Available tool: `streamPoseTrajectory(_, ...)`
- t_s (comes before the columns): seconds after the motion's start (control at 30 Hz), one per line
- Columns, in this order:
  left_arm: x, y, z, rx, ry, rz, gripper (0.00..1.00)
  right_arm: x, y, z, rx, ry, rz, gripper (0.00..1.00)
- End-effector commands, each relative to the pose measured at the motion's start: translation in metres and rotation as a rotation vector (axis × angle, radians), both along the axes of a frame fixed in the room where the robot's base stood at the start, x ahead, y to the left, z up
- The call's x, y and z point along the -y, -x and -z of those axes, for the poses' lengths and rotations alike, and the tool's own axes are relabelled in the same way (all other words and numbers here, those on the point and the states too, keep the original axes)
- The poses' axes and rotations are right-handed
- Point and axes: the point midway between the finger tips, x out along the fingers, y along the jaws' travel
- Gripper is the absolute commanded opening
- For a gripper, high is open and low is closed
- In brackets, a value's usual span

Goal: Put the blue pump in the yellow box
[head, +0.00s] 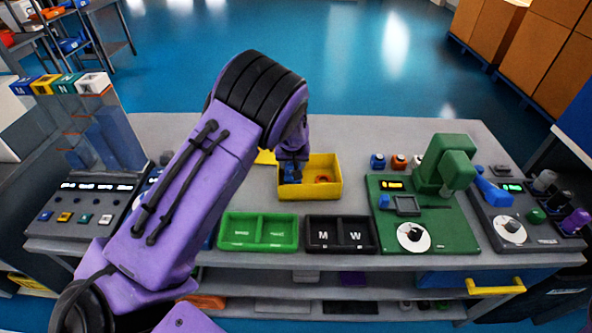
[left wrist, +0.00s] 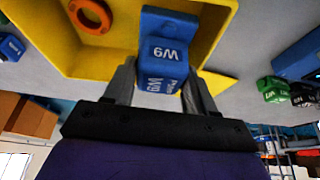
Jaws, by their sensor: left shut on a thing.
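The blue pump (left wrist: 165,55) with white lettering is between the fingers of my left gripper (left wrist: 158,88), which is shut on it. In the left wrist view the pump overlaps the inside of the yellow box (left wrist: 100,66); whether it touches the floor of the box I cannot tell. In the head view the yellow box (head: 322,193) stands on the table, and my left gripper (head: 291,176) reaches down at its left part. The pump (head: 288,177) shows there as a small blue patch. My right gripper is not in view.
An orange ring (head: 323,179) lies in the yellow box. In front stand a green two-part tray (head: 258,248) and a black tray (head: 341,250) marked M and W. A green machine (head: 440,215) stands to the right, with small coloured parts behind it. A control panel (head: 82,215) is at left.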

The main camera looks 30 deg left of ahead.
Motion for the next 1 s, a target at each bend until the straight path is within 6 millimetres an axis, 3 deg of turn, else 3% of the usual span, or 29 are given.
streamPoseTrajectory(0.2,0.000,0.000,0.035,0.000,0.000,-0.001,0.09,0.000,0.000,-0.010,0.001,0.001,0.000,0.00)
streamPoseTrajectory(0.6,-0.002,0.001,0.044,0.001,0.000,-0.004,0.09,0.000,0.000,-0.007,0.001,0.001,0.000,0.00)
streamPoseTrajectory(0.63,-0.002,0.002,0.045,-0.001,0.000,-0.004,0.62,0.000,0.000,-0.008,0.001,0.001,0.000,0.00)
streamPoseTrajectory(0.67,-0.002,0.002,0.044,-0.001,0.000,-0.004,0.66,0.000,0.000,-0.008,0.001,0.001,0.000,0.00)
streamPoseTrajectory(1.0,-0.001,0.001,0.038,0.001,0.000,-0.004,0.66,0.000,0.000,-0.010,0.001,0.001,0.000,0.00)
